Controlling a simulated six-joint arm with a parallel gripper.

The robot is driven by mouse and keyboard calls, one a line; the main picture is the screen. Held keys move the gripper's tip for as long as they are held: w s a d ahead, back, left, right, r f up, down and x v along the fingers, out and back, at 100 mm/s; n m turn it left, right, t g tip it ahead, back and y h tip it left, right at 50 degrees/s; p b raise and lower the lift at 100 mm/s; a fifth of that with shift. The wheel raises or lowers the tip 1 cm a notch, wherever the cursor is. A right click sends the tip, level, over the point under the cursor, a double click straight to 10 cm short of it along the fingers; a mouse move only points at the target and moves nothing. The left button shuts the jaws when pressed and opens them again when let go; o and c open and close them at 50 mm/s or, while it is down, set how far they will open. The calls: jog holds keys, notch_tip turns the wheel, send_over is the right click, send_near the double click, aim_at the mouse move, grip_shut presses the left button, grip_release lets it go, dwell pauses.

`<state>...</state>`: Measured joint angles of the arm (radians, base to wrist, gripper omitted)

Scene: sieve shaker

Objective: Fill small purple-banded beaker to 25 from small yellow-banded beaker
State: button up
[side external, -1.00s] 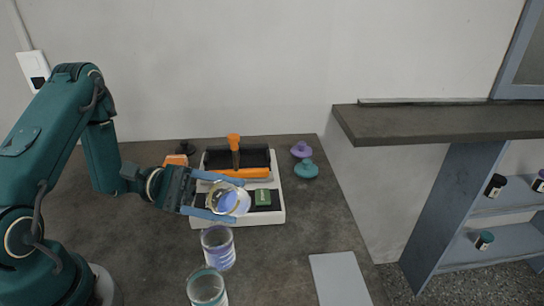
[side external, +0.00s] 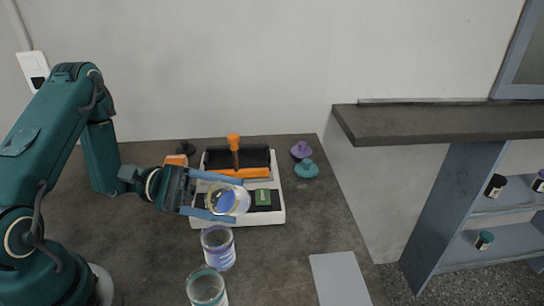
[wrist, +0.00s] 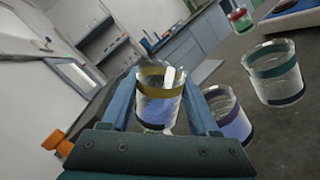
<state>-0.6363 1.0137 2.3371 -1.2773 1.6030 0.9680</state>
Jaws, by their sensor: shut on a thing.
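My gripper (side external: 224,201) is shut on the small yellow-banded beaker (side external: 232,203), which holds some blue-looking contents and appears tilted in the side view. In the wrist view the yellow-banded beaker (wrist: 159,97) sits between the two blue fingers (wrist: 162,108). The small purple-banded beaker (side external: 218,247) stands on the table below and in front of the held beaker. It also shows in the wrist view (wrist: 233,117), just right of the right finger and partly hidden by it. I see no stream between the two beakers, and their levels are too small to read.
A teal-banded beaker (side external: 207,288) stands close in front of the purple-banded one. Behind the gripper is a white-based device (side external: 278,214) with an orange handle. Purple (side external: 301,150) and teal (side external: 306,169) lids lie to its right. A grey plate (side external: 339,279) lies at front right.

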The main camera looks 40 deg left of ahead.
jog(key=shift+s+r+m+h, duration=0.15)
jog(key=shift+r+m, duration=0.15)
jog(key=shift+m, duration=0.85)
jog(key=shift+s+r+m+h, duration=0.15)
jog(key=shift+r+m, duration=0.1)
jog(key=shift+m, duration=0.9)
dwell(4.2)
jog(key=n, duration=0.1)
jog(key=f+n, duration=0.1)
jog(key=n, duration=0.1)
jog(key=shift+w+n, duration=0.2)
jog(key=shift+n, duration=0.1)
jog(key=shift+w+f+n, duration=0.15)
jog(key=shift+w+n, duration=0.05)
jog(key=shift+n, duration=0.7)
